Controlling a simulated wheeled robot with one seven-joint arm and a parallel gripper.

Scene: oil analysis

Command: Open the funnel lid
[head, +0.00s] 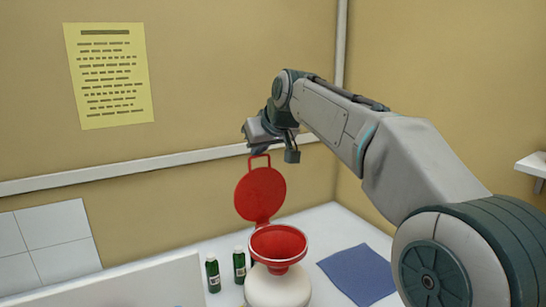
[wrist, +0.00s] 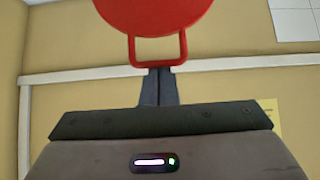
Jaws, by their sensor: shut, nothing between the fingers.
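The red funnel (head: 279,244) sits on top of a white rounded container (head: 277,288) on the counter. Its round red lid (head: 260,194) stands upright at the funnel's back edge, so the funnel mouth is uncovered. The lid's loop handle (head: 259,161) points up. In the wrist view the lid (wrist: 152,12) and its handle (wrist: 158,50) are just beyond my fingertips. My gripper (wrist: 158,72) is shut and empty, its tips at or very near the handle's outer bar. I cannot tell if they touch. In the head view my gripper (head: 256,150) is just above the handle.
Dark green bottles (head: 213,274) stand left of the container, one partly hidden behind the funnel. A blue cloth (head: 357,274) lies to the right on the white counter. A yellow sheet (head: 110,75) is on the back wall. A white shelf (head: 533,165) is at the far right.

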